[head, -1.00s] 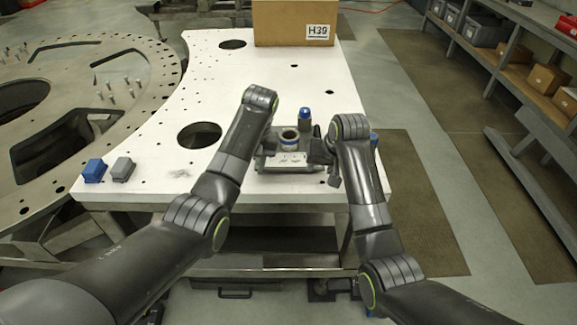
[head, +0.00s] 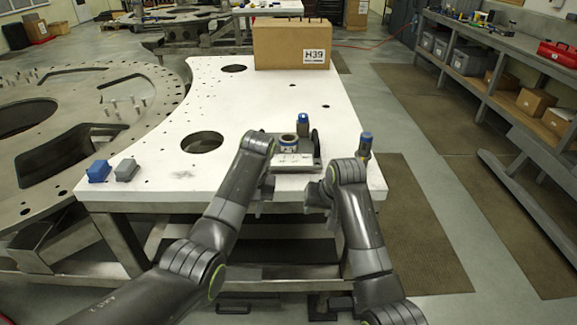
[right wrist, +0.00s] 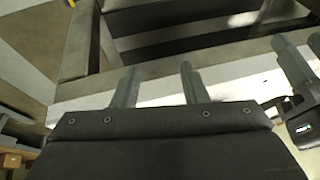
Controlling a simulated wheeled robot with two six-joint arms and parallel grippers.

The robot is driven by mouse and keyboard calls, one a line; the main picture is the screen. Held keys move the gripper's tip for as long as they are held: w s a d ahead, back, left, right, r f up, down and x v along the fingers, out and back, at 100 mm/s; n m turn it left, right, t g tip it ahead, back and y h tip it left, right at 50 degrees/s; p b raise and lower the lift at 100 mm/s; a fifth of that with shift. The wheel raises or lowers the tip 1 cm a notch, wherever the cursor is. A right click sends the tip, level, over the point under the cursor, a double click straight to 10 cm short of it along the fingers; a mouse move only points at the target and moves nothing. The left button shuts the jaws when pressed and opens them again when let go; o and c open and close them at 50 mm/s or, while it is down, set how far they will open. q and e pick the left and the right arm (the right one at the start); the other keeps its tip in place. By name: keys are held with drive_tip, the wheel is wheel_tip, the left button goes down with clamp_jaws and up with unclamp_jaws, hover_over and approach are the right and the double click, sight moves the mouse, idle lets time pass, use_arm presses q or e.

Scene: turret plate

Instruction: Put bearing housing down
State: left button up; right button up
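The bearing housing (head: 294,161) is a grey block with a white label on its front and a round, blue-ringed bore on top. It sits on the white turret plate (head: 255,95) near its front edge. My left gripper (head: 264,194) is at the housing's front left, apart from it and partly hidden by its own arm. My right gripper (head: 314,194) is in front of the housing on the right, clear of it. In the right wrist view its two fingers (right wrist: 157,85) are spread and empty. The left gripper's fingers (right wrist: 303,58) also show there, apart, at the right edge.
A blue-capped tool (head: 303,125) stands behind the housing and another (head: 365,145) at the plate's right edge. A blue block (head: 98,171) and a grey block (head: 126,170) lie at the left corner. A cardboard box (head: 292,43) stands at the back. The plate's middle is clear.

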drive_tip(key=v, duration=1.2)
drive_tip(key=shift+r, duration=0.15)
drive_tip(key=shift+w, duration=0.1)
